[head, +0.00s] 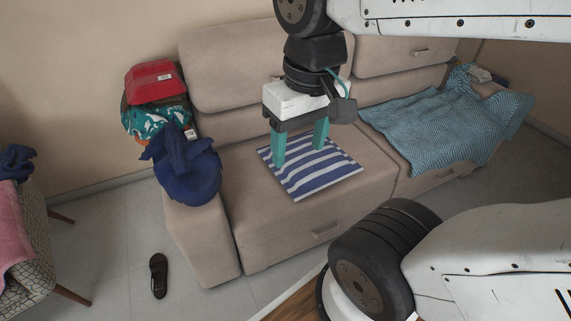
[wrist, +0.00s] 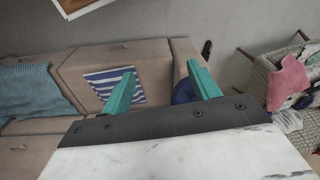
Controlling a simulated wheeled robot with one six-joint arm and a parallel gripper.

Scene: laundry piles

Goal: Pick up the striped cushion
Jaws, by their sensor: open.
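The striped cushion (head: 318,174), blue and white, lies flat on the left seat of the beige sofa (head: 260,220). It also shows in the wrist view (wrist: 104,82), where the left finger covers part of it. My gripper (head: 298,158) has teal fingers, spread apart with nothing between them. In the head view it hangs above the cushion, its fingers overlapping the cushion's upper part. In the wrist view the gripper (wrist: 166,82) has the cushion to the left of the gap between its fingers. I cannot tell the exact height of the fingertips above the cushion.
Clothes, including a dark blue garment (head: 186,170) and a red item (head: 154,82), are piled on the sofa's left arm. A teal blanket (head: 450,122) covers the right seat. A shoe (head: 158,275) lies on the floor. A patterned chair (head: 32,240) with clothes stands at left.

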